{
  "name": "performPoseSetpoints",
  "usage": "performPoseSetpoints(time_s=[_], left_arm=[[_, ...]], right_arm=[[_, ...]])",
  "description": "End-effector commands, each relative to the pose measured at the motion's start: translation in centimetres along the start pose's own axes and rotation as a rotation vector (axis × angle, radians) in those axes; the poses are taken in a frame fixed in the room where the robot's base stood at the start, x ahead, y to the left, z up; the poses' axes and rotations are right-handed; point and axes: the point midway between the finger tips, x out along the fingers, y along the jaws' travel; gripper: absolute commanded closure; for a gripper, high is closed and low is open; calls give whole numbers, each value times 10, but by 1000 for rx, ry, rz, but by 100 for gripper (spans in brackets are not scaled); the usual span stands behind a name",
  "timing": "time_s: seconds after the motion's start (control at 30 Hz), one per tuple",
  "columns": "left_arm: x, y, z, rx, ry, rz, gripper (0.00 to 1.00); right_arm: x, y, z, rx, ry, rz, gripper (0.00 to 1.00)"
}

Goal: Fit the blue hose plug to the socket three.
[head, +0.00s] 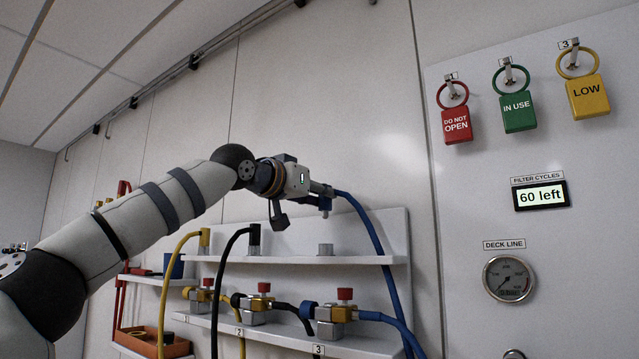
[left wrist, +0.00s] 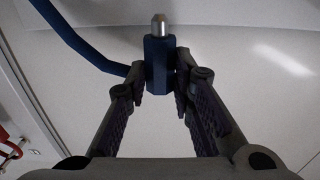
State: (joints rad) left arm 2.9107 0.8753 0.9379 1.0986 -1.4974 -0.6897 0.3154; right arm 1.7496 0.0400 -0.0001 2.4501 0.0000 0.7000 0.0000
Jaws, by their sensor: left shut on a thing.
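My left gripper (head: 318,190) is above the upper shelf, shut on the blue hose plug (head: 325,203). In the left wrist view the plug (left wrist: 158,62) sits upright between the fingertips, its silver tip pointing up the picture and its blue hose (left wrist: 85,50) leading off left. In the head view the blue hose (head: 372,235) drops to the right of the shelves. Socket three (head: 330,328), a grey block with a yellow body, red knob and blue end piece, stands on the lower shelf above label 3, below and apart from the plug. My right gripper is out of view.
Similar fittings stand above labels 1 and 2, with yellow and black hoses hanging across. The right panel has tags, a display and a gauge (head: 508,278).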

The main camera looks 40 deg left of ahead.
Motion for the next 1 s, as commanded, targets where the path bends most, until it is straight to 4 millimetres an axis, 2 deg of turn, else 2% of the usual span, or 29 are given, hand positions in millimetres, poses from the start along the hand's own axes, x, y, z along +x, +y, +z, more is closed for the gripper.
performPoseSetpoints(time_s=[0.13, 0.3, 1.0], left_arm=[[0, 0, 18, -1, -1, 1, 100], [0, 0, 30, -1, 1, 2, 100], [0, 1, 34, -1, 1, 2, 100]], right_arm=[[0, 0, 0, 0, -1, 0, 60], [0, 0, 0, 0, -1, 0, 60], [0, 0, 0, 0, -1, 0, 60]])
